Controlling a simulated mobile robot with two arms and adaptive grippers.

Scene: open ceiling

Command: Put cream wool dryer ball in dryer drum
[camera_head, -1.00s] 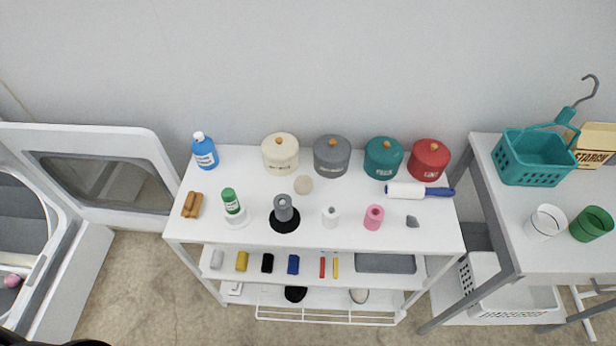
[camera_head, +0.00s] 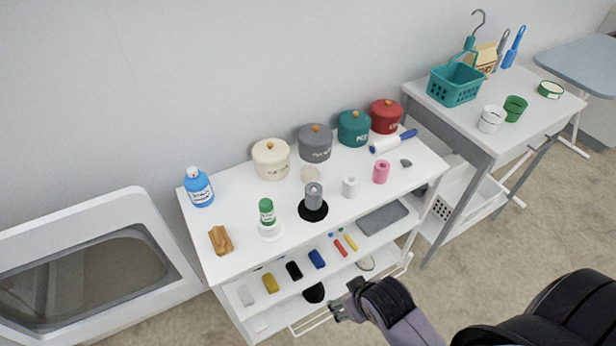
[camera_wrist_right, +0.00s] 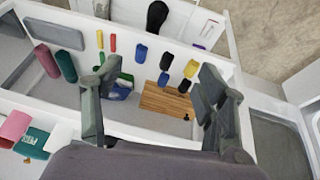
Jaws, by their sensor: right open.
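The cream wool dryer ball (camera_head: 309,173) rests on the white cart's top (camera_head: 345,215), in front of the grey canister and behind a grey spool. The dryer's open door (camera_head: 85,268) with its dark window is at the left of the head view; the drum is not visible there now. My right gripper (camera_head: 345,301) is low, in front of the cart's lower shelves, away from the ball. In the right wrist view its two fingers (camera_wrist_right: 160,75) are apart with nothing held between them. My left gripper is not in view.
Cream, grey, teal and red canisters (camera_head: 315,143) line the cart's back. A blue bottle (camera_head: 199,188), brown brush (camera_head: 220,240), green-capped container (camera_head: 267,211), spools and a lint roller (camera_head: 392,141) share the top. A side table (camera_head: 470,110) holds a teal basket (camera_head: 455,84).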

